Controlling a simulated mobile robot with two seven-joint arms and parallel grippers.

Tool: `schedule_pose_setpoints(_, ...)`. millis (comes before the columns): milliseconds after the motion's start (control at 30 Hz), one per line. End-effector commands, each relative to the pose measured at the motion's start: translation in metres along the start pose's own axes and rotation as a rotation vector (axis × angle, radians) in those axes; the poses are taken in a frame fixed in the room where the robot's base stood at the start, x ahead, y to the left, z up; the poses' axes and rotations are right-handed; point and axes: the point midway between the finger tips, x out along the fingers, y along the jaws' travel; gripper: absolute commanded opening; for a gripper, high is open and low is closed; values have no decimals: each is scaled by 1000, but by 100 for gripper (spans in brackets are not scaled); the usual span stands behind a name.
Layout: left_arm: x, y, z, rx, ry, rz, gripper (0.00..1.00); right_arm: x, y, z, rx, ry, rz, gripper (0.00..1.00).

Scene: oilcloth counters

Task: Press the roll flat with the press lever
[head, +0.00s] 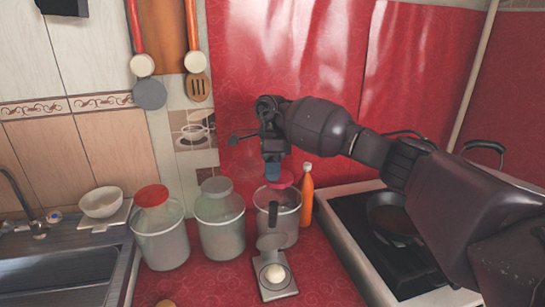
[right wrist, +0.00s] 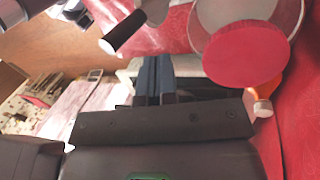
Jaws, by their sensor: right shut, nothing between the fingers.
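The press (head: 279,292) stands on the red counter at the bottom middle of the head view. A pale round roll (head: 274,272) sits on its lower plate. The grey upper plate (head: 270,242) is tilted up behind the roll, and the black lever handle (head: 272,213) points up. The handle also shows in the right wrist view (right wrist: 122,33). My right gripper (head: 272,174) has blue fingers, is shut and empty, and hangs above the handle, apart from it. The closed fingers also show in the right wrist view (right wrist: 153,75). My left gripper is not in view.
A clear canister with a red lid (head: 281,181) stands right behind the lever, near my right gripper. An orange bottle (head: 307,200) stands beside it. Two more canisters (head: 220,228) (head: 160,240) are to the left. A stove with a pan (head: 393,215) is at right, a sink (head: 55,275) at left.

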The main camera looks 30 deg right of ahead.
Motion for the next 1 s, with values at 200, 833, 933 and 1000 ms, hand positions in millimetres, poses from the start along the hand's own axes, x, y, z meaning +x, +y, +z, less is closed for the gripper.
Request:
schedule_pose_setpoints(200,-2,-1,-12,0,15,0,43,33,6,0,-2,-2,0,0)
schedule_pose_setpoints(833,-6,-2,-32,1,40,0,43,50,36,2,0,-1,0,0)
schedule_pose_setpoints(933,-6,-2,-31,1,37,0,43,50,36,2,0,-1,0,0)
schedule_pose_setpoints(1000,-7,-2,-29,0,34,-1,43,50,36,2,0,-1,-1,0)
